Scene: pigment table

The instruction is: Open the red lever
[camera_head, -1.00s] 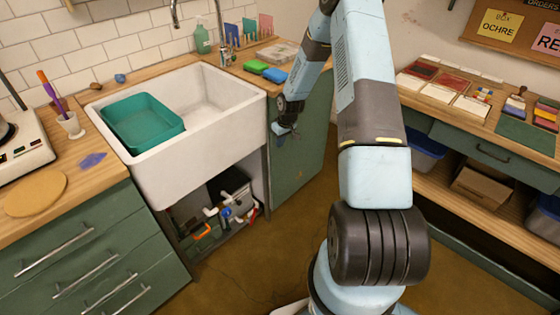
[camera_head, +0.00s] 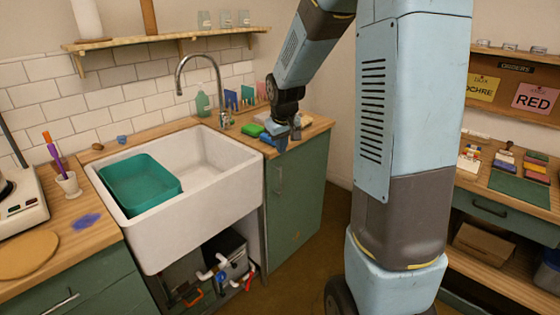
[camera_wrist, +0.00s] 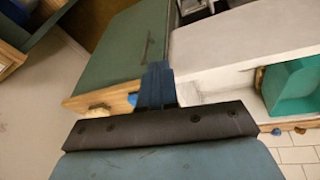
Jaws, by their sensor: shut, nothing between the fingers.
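A small red part that looks like the red lever (camera_head: 249,278) shows in the open space under the sink, at the right end of the white pipes. A blue part (camera_head: 220,278) and an orange part (camera_head: 193,298) sit to its left. My gripper (camera_head: 282,141) is at the front edge of the wooden counter right of the sink, well above the red part. In the wrist view my gripper (camera_wrist: 156,72) is shut and empty, its fingers over the counter edge between the green cabinet and the sink. The red part does not show in the wrist view.
The white sink (camera_head: 215,215) holds a teal tray (camera_head: 165,198). The green cabinet (camera_head: 293,195) stands right of the sink opening. A green sponge (camera_head: 252,130) lies on the counter near my gripper. Open floor (camera_head: 300,275) lies before the cabinet.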

